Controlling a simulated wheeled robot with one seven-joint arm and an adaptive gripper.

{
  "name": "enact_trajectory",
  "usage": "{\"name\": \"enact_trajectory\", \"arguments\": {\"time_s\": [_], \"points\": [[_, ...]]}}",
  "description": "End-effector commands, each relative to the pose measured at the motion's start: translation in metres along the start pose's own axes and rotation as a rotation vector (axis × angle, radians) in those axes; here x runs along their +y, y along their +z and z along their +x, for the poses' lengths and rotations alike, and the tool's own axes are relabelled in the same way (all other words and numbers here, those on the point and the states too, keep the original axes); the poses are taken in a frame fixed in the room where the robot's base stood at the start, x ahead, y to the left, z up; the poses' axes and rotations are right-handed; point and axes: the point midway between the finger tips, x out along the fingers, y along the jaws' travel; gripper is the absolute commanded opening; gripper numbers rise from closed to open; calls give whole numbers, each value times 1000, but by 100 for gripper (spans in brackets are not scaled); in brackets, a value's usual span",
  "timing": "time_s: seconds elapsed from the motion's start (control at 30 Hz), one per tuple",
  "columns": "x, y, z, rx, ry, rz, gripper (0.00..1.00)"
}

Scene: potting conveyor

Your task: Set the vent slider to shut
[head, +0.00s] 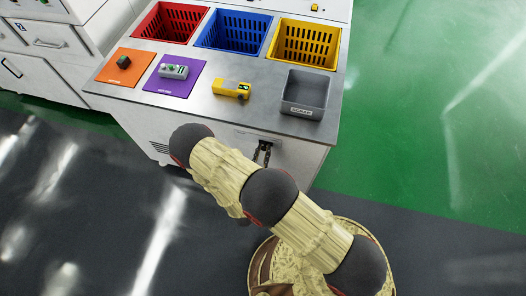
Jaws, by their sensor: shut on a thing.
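My gripper (263,149) is at the front face of the steel workbench, just below the worktop's front edge. It is small in the head view and partly hidden behind my arm. It is shut on the vent slider, whose pale plate (246,133) shows as a narrow strip on the bench front around the fingers. The slider's knob is hidden by the fingers. Its setting and any markings are too small to read.
The worktop (205,111) holds red (172,22), blue (234,31) and yellow (305,44) baskets at the back. In front are an orange mat (109,72), purple mat (160,87), yellow device (232,88) and grey tray (303,96). A dark louvre (159,148) is left on the front.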

Motion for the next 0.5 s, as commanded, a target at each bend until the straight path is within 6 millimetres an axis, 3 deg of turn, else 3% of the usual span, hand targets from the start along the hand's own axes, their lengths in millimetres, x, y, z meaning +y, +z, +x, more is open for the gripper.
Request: {"name": "enact_trajectory", "arguments": {"time_s": [0.17, 0.4, 0.5], "points": [[11, 0, 0, -2, 2, 3, 0], [61, -1, 0, -2, 2, 5, 0], [72, -1, 0, -1, 1, 2, 0]]}}
